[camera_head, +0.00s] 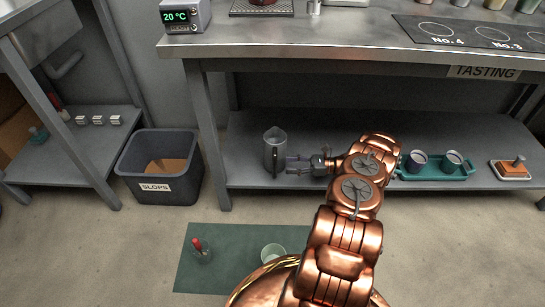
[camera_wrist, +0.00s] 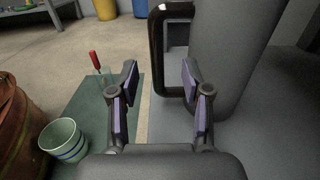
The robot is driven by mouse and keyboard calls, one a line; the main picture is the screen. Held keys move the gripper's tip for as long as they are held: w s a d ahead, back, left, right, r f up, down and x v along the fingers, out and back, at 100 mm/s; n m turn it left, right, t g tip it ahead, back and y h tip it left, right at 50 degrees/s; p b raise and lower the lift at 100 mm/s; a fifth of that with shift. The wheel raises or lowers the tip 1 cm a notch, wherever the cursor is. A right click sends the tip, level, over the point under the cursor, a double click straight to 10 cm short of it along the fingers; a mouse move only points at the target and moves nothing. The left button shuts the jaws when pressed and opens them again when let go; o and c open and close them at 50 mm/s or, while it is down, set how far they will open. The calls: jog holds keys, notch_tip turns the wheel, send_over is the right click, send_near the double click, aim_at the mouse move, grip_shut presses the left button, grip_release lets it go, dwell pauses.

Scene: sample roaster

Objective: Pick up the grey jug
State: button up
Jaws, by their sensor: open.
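The grey jug (camera_head: 274,148) stands upright on the lower shelf under the tasting bench. In the wrist view its grey body (camera_wrist: 228,50) fills the upper right, and its dark handle (camera_wrist: 156,50) faces me. My gripper (camera_head: 291,163) is open beside the jug's right side in the head view. In the wrist view, my gripper's fingers (camera_wrist: 160,76) frame the handle's upright bar, with the right fingertip in front of the handle's opening. I cannot tell whether the fingertips reach around the bar. The gripper holds nothing.
A teal tray (camera_head: 433,176) with two cups stands right of my arm on the shelf (camera_head: 245,178). A slops bin (camera_head: 160,165) stands on the floor at left. A green mat (camera_head: 232,240) with a striped cup (camera_wrist: 63,139) lies in front. The bench top (camera_head: 300,38) overhangs the shelf.

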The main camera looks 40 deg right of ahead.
aim_at(275, 175)
jog(key=shift+b+x, duration=1.3)
jog(key=shift+x, duration=1.6)
jog(key=shift+w+a+f, duration=0.1)
jog(key=shift+a+f, duration=0.05)
jog(key=shift+a, duration=0.3)
jog(key=shift+c, duration=0.3)
grip_shut()
